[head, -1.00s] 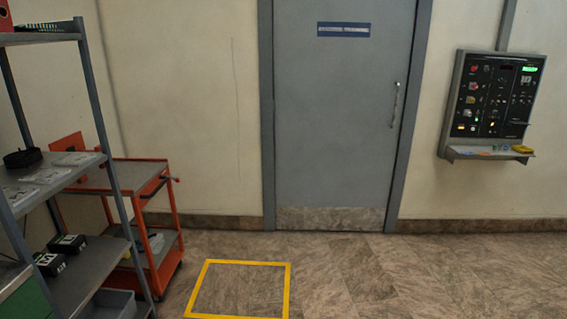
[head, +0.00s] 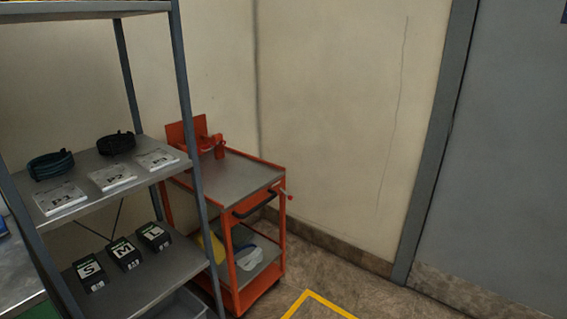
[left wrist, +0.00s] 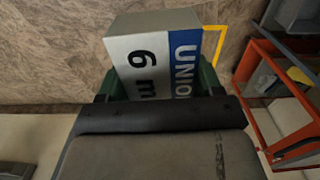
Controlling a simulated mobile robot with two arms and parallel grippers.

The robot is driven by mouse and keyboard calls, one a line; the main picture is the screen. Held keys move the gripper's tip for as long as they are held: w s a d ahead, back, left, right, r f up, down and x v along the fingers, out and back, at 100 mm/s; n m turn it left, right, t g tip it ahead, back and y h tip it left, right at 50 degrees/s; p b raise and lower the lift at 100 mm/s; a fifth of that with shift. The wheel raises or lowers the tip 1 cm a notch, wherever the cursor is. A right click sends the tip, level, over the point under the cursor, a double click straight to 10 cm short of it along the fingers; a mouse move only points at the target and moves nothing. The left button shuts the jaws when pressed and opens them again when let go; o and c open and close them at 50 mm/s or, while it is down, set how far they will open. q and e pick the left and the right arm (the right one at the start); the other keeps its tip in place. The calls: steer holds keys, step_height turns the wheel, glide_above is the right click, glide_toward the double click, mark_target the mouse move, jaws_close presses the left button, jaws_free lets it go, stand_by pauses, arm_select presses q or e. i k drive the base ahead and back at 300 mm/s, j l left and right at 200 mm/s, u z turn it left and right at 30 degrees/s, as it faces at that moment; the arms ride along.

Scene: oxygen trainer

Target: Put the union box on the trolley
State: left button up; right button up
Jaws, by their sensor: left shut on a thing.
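The union box (left wrist: 150,60) is a grey box with a white and blue label reading "UNION" and "6 m". It shows in the left wrist view, held between the green fingers of my left gripper (left wrist: 155,85), which is shut on it. The orange trolley (head: 275,180) stands against the wall in the head view, right of the shelf. Its grey top (head: 232,186) is mostly bare, with an orange vise-like fixture at its back left. The trolley also shows at the right of the left wrist view (left wrist: 262,130). Neither gripper shows in the head view.
A grey shelf unit (head: 180,90) stands left of the trolley, holding coiled hoses, labelled cards and black boxes marked S, M and L (head: 122,252). The trolley's lower tray holds yellow and pale items. A yellow floor outline (head: 318,300) lies in front. The grey door (head: 500,160) is at right.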

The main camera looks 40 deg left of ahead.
mark_target(226, 187)
steer(key=i+u, duration=0.4)
steer(key=i, duration=0.15)
steer(key=i+l+u, duration=0.15)
steer(key=i+u, duration=0.2)
steer(key=i, duration=0.2)
steer(key=i+l+u, duration=0.25)
steer(key=i+u, duration=0.15)
steer(key=i+l+u, duration=0.15)
steer(key=i+u, duration=0.25)
steer(key=i+l+u, duration=0.25)
steer(key=u, duration=0.2)
steer(key=i+l+u, duration=0.5)
steer(key=l+u, duration=0.35)
